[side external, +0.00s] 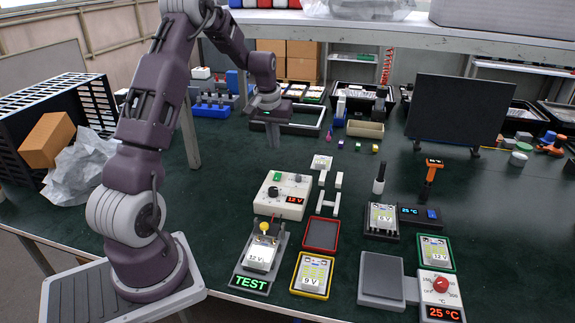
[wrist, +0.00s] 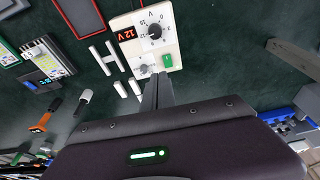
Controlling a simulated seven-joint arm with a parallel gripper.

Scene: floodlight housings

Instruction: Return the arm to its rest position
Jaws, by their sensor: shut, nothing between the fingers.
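My arm stands at the left in the side view, and my gripper (side external: 273,136) points down above the back part of the green table. Its fingers are shut with nothing between them. In the wrist view the closed fingers (wrist: 157,92) show as a grey bar below the power supply box. The power supply (side external: 283,194) reads 12 V in red and lies nearer the front than my gripper; it also shows in the wrist view (wrist: 148,40).
A test stand (side external: 248,278) holds a 12 V housing (side external: 262,254). Trays with 9 V (side external: 311,276), 6 V (side external: 382,218) and 12 V (side external: 435,252) housings stand nearby. A red-rimmed tray (side external: 321,234) is empty. A black panel (side external: 459,110) stands at the back right. A shelf (side external: 400,28) spans overhead.

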